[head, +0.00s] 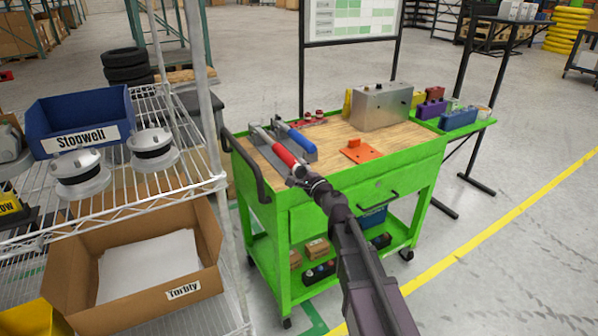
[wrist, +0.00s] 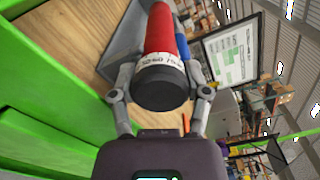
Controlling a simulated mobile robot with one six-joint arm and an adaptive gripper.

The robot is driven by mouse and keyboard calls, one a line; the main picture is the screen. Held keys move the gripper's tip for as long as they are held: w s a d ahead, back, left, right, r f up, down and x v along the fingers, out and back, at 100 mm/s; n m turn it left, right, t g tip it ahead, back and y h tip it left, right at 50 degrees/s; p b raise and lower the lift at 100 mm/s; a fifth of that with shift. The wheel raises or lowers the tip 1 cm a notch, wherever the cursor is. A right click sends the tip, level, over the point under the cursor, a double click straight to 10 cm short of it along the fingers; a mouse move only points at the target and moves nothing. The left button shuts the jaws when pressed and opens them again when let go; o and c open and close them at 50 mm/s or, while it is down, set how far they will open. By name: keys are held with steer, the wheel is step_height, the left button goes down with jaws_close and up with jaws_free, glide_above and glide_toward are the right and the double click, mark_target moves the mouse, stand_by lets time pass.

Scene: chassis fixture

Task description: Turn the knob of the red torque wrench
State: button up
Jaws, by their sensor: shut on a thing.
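The red torque wrench (head: 284,154) lies in a grey holder on the wooden top of the green cart, its near end toward me. In the wrist view its red handle (wrist: 160,32) ends in a white scale ring with printed numbers and a black knob (wrist: 162,88). My gripper (wrist: 161,96) has one finger on each side of the knob and is shut on it. In the head view my gripper (head: 310,182) is at the near end of the red wrench and hides the knob. A blue-handled wrench (head: 301,139) lies beside it, to the right.
A wire shelf (head: 120,205) with a blue bin (head: 82,121) and a cardboard box stands close on the left.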

stand_by(0.4)
steer(key=o, duration=1.2)
steer(key=shift+c, duration=0.2)
steer(key=shift+s, duration=0.15)
steer(key=v, duration=0.8)
